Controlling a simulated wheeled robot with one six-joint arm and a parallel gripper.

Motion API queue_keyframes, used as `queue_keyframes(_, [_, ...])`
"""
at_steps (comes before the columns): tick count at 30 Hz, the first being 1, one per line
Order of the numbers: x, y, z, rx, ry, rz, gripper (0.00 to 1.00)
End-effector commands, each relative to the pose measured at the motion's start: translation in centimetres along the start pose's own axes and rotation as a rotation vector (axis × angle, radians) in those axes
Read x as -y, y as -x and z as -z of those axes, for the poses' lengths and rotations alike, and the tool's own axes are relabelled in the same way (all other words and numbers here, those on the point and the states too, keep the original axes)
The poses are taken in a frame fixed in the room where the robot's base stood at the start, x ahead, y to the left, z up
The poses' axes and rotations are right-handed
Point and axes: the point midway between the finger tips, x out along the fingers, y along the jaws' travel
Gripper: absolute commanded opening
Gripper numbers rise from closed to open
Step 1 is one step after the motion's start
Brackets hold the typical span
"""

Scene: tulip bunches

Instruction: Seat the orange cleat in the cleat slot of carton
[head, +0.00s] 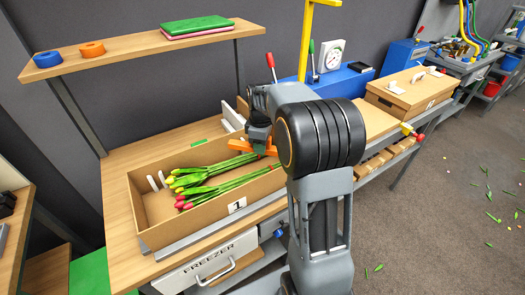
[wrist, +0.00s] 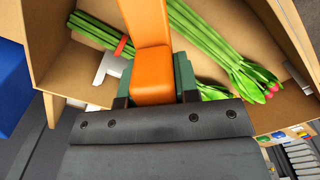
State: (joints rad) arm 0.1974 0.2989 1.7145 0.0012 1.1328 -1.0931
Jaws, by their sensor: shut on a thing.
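My gripper (wrist: 155,80) is shut on the orange cleat (wrist: 151,45), between its green fingers. In the head view the orange cleat (head: 240,146) shows below my gripper (head: 262,143), above the right part of the open carton (head: 190,226) marked 1. A white fitting (wrist: 108,67) sits near the carton wall there. I cannot make out the cleat slot for sure.
A closed carton (head: 408,92) stands on the bench to the right. A blue box with a dial scale (head: 330,55) is behind my arm. A shelf (head: 130,47) with blue and orange tape rolls hangs above left. Bare bench (head: 117,190) shows left of the carton.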

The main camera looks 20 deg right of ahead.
Motion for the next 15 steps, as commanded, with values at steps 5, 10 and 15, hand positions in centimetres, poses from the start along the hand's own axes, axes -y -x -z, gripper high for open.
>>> queue_keyframes(5, [-1.8, -2.2, 0.2, 0.0, 0.002, 0.0, 0.0])
queue_keyframes(10, [-2.6, -3.0, 0.3, -0.001, 0.003, -0.002, 0.0])
queue_keyframes(15, [-3.0, -3.6, 0.3, -0.001, 0.002, -0.002, 0.0])
